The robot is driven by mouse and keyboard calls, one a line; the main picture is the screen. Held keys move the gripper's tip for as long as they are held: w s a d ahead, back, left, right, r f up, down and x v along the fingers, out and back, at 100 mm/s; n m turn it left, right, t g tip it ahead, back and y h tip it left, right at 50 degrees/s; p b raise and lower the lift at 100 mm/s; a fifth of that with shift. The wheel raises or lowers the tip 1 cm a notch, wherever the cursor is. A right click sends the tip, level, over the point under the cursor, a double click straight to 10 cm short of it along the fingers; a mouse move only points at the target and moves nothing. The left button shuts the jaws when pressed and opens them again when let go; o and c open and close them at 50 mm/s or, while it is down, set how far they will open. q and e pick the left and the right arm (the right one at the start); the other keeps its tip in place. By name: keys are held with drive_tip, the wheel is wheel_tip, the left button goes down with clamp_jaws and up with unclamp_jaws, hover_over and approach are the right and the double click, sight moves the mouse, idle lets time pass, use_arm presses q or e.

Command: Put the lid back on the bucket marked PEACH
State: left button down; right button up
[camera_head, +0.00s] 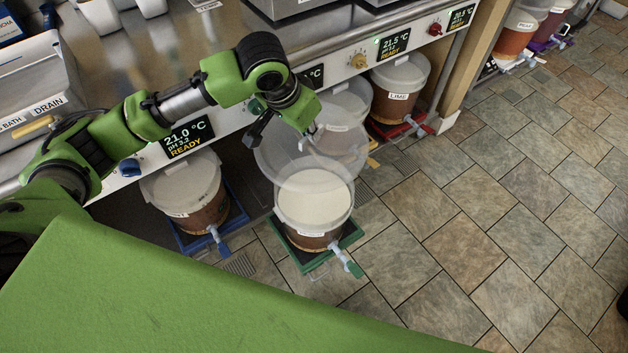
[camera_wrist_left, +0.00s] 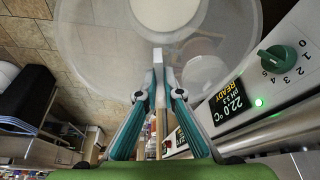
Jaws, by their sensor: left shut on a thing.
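A large translucent lid (camera_head: 272,160) hangs in my left gripper (camera_head: 310,134), which is shut on its pale grip. In the left wrist view, the gripper (camera_wrist_left: 158,85) pinches that grip and the lid (camera_wrist_left: 95,45) spreads out beyond the fingertips. An open bucket (camera_head: 313,232) with a pale surface inside stands on a green tray (camera_head: 288,258). In the head view the lid overlaps this bucket's rear rim and looks higher than it, apart from it. I cannot read a PEACH mark on the bucket. My right gripper is not in view.
A lidded bucket (camera_head: 190,195) stands on a blue tray to the left. More buckets stand behind, among them one marked LIME (camera_head: 398,95) on a red tray. The steel counter (camera_head: 150,85) with its control panel runs above. Open tiled floor (camera_head: 490,200) lies to the right.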

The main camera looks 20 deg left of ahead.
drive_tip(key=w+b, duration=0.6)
drive_tip(key=b, duration=0.3)
use_arm(q)
drive_tip(key=w+f+m+b, duration=0.1)
drive_tip(key=w+f+b, duration=0.1)
drive_tip(key=f, duration=1)
drive_tip(key=w+f+m+h+b, duration=0.1)
drive_tip(key=w+f+m+b, duration=0.1)
drive_tip(key=f, duration=1.1)
drive_tip(key=shift+w+a+f+b, duration=0.2)
drive_tip(key=shift+w+a+b, duration=0.25)
drive_tip(key=shift+b, duration=0.65)
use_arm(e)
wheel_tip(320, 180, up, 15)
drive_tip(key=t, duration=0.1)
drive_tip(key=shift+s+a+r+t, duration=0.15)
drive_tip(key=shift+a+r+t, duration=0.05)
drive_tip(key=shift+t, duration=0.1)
use_arm(q)
drive_tip(key=shift+p, duration=0.75)
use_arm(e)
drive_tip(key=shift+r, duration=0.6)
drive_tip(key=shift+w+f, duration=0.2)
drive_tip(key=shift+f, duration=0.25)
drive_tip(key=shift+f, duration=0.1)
